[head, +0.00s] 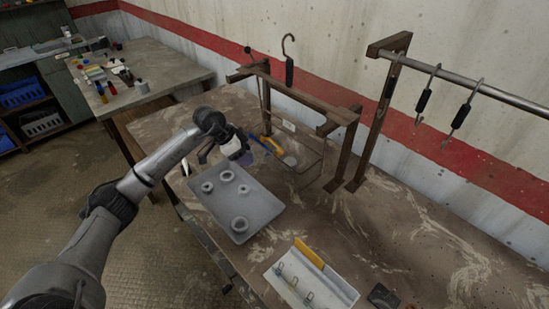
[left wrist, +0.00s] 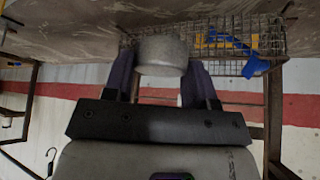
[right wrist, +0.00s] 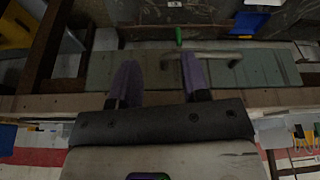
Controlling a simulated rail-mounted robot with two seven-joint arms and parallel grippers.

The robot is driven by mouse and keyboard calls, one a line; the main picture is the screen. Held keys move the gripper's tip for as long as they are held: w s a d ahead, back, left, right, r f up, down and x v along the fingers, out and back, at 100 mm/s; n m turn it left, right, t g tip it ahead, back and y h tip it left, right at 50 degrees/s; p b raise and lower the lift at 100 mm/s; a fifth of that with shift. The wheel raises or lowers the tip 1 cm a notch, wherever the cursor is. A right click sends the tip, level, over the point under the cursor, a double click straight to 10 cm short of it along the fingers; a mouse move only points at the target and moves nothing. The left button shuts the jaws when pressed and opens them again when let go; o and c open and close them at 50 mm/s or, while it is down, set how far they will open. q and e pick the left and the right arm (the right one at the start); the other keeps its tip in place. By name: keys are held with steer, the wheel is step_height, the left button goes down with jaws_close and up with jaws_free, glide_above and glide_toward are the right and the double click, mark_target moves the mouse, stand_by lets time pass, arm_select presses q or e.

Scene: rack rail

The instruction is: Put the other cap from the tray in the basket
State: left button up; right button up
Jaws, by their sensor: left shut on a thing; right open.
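My left gripper (head: 236,151) is shut on a pale grey round cap (left wrist: 163,53), held between its purple fingers in the left wrist view. In the head view it is above the far end of the grey tray (head: 262,207), near the wire basket (head: 312,160). Several grey ring-shaped parts (head: 240,224) sit on the tray. The basket holds blue and yellow things and a pale round piece (head: 290,160); it also shows behind the cap in the left wrist view (left wrist: 277,35). My right gripper (right wrist: 155,80) is open and empty, outside the head view.
A wooden frame (head: 345,140) stands over and beside the basket, with a hook above it. A metal rail (head: 480,92) with hanging hooks runs at the right. A white bin (head: 310,285) with a yellow divider and clips sits at the front. The table's right side is mostly clear.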

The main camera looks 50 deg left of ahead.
arm_select(q)
steer(key=shift+w+d+m, duration=0.3)
steer(key=shift+w+d, duration=0.1)
steer(key=shift+d, duration=0.1)
steer(key=shift+w+d+f+b, duration=0.25)
steer(key=shift+w+d+f, duration=0.35)
steer(key=shift+w+d, duration=1.45)
steer(key=shift+w+d+f+b, duration=0.4)
steer(key=shift+w+d, duration=0.85)
steer(key=shift+w, duration=1.55)
steer(key=shift+w+d+f+b, duration=0.1)
steer(key=shift+w+d+f, duration=0.65)
steer(key=shift+w+d, duration=1.3)
steer(key=shift+w+a, duration=0.35)
steer(key=shift+a, duration=0.1)
arm_select(e)
steer(key=shift+d+f, duration=0.4)
steer(key=shift+f, duration=0.35)
steer(key=shift+r, duration=0.1)
